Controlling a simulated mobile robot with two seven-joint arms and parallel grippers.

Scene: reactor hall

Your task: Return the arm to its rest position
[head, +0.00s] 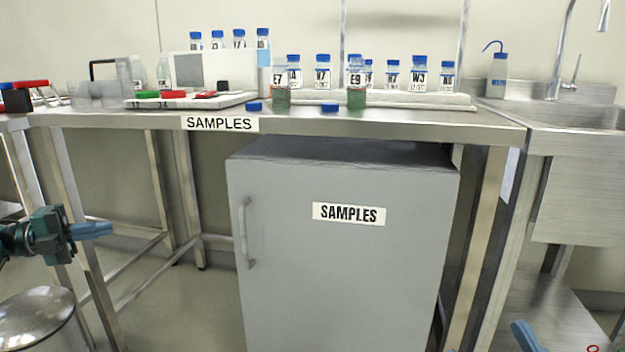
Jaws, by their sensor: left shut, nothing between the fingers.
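My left gripper (108,229) is at the left edge, in front of the bench legs and below the bench top. Its blue fingers are together with nothing between them, pointing right. It is apart from the bench and the cabinet. A blue tip at the bottom right edge looks like part of my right gripper (527,336); most of it is cut off by the frame, so its state is unclear.
A steel bench (370,121) carries several blue-capped bottles, a flat tray (190,102) and two loose blue caps. A grey cabinet (335,265) labelled SAMPLES stands under it. A round stool (35,315) is below my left gripper. A sink (590,116) is at the right.

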